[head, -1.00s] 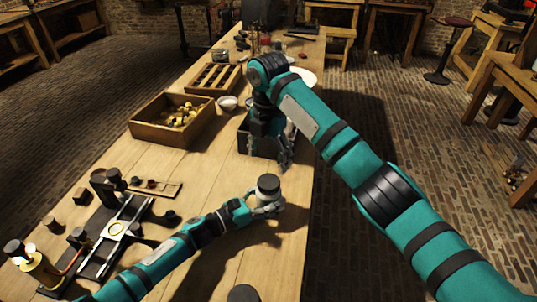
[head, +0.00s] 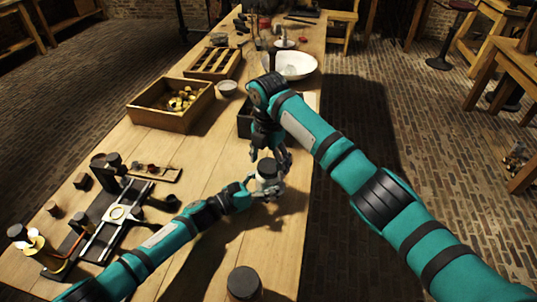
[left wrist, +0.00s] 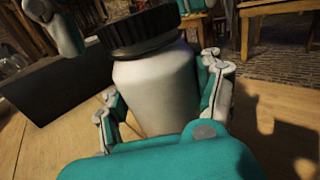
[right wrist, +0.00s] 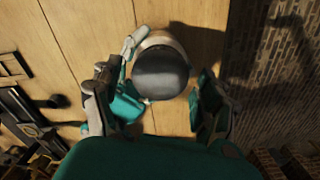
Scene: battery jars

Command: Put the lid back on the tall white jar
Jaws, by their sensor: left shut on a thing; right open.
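The white jar (left wrist: 155,85) stands upright in my left gripper (head: 268,193), which is shut around its body. The black ribbed lid (left wrist: 140,32) sits on the jar's mouth; no gap shows between them in the left wrist view. In the head view the lid (head: 267,166) is partly hidden by my right gripper (head: 271,153). The right gripper is open just above the jar. In the right wrist view the round lid top (right wrist: 160,72) lies between its spread fingers, and I see no clear contact.
A dark round-topped object (head: 244,282) stands at the near table edge. A dark box (head: 244,122) is behind my right gripper. A wooden tray of brass pieces (head: 172,119) and a slide apparatus (head: 117,212) are to the left. The table's right edge is close.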

